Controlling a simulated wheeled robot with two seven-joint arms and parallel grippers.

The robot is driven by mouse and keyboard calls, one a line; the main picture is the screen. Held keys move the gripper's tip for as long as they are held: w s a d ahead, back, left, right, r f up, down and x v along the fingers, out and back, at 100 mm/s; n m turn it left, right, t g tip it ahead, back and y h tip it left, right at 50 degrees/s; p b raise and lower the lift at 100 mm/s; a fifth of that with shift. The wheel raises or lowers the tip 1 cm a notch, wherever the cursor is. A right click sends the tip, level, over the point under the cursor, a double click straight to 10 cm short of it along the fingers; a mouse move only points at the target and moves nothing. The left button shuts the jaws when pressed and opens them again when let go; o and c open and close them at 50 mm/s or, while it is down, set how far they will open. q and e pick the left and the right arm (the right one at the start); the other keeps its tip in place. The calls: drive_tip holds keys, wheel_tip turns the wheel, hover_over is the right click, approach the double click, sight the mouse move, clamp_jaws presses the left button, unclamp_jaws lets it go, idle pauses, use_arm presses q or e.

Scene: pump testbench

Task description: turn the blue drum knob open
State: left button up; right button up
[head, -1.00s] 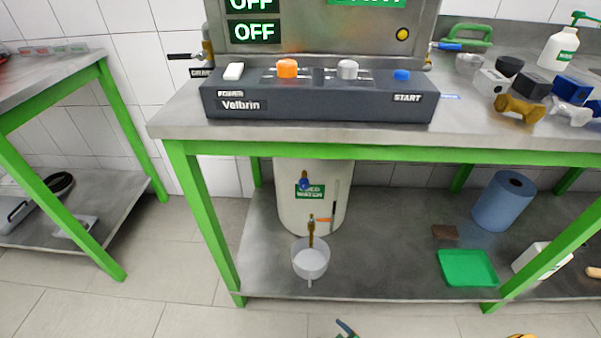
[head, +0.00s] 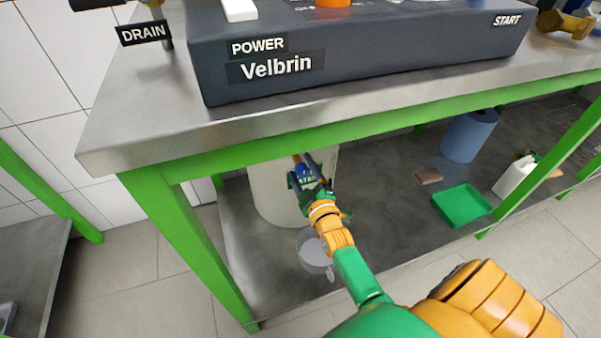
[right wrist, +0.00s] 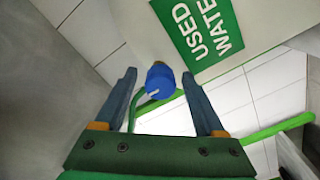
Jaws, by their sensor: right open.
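The blue drum knob (right wrist: 159,80) is on the upper front of the pale drum, beside the green USED WATER label (right wrist: 200,35). In the right wrist view it shows between the tips of my open right gripper (right wrist: 159,73), with a gap on both sides. I cannot tell whether the tips reach past it. In the head view my right gripper (head: 304,165) is at the front of the drum (head: 267,200) under the bench. It partly hides the knob and label there. My left gripper is not in view.
A pale mug (head: 312,252) stands on the lower shelf below my right forearm. The bench top's green front rail (head: 400,125) runs above the arm, and a green leg (head: 190,240) stands left.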

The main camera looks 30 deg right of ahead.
drive_tip(key=shift+w, duration=0.15)
drive_tip(key=shift+c, duration=0.3)
clamp_jaws()
